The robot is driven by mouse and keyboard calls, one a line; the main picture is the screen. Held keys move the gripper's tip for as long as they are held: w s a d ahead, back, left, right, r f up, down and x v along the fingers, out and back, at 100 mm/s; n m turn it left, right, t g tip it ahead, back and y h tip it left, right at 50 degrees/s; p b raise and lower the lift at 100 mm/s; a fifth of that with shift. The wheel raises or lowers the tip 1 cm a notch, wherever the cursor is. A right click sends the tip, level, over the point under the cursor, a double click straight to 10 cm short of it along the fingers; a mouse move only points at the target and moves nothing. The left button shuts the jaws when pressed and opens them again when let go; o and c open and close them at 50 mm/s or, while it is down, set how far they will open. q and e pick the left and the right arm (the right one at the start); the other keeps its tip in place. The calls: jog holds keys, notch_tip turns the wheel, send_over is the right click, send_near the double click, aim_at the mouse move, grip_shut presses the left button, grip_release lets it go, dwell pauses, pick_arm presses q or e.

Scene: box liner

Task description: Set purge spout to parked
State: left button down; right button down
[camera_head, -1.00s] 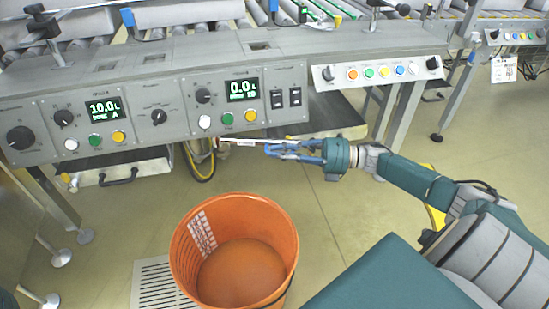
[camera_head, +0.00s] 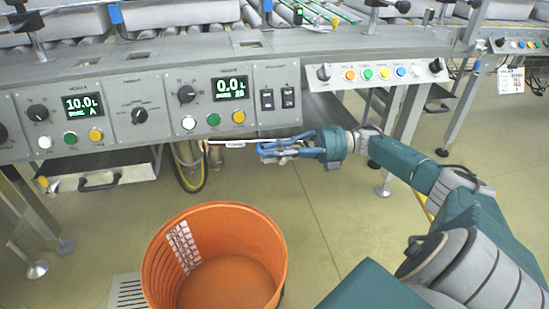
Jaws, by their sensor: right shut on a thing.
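The purge spout (camera_head: 229,143) is a thin pipe with a white label, sticking out to the right from under the control panel, above and behind the orange bucket. My right gripper (camera_head: 268,149) comes in from the right, its blue fingers shut on the spout's free end just under the panel's lower edge. The fingers hide part of the spout's tip. My left gripper is not in view.
The orange bucket (camera_head: 150,262) stands on the floor beside a floor grate (camera_head: 126,291). The control panel (camera_head: 155,88) with knobs, buttons and displays runs just above my right gripper. A yellow hose (camera_head: 190,183) hangs behind the spout. A tray (camera_head: 130,174) sticks out at left.

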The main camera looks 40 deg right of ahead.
jog(key=shift+s+a+f, duration=0.1)
jog(key=shift+s+f, duration=0.1)
jog(key=shift+f, duration=0.15)
dwell(0.6)
jog(key=c, duration=2)
grip_release()
jog(key=shift+o, duration=0.7)
jog(key=shift+w+r, duration=0.1)
jog(key=shift+r, duration=0.1)
jog(key=s+a+v, duration=0.1)
jog(key=s+v, duration=0.1)
jog(key=v, duration=1)
jog(key=shift+s+a, duration=0.2)
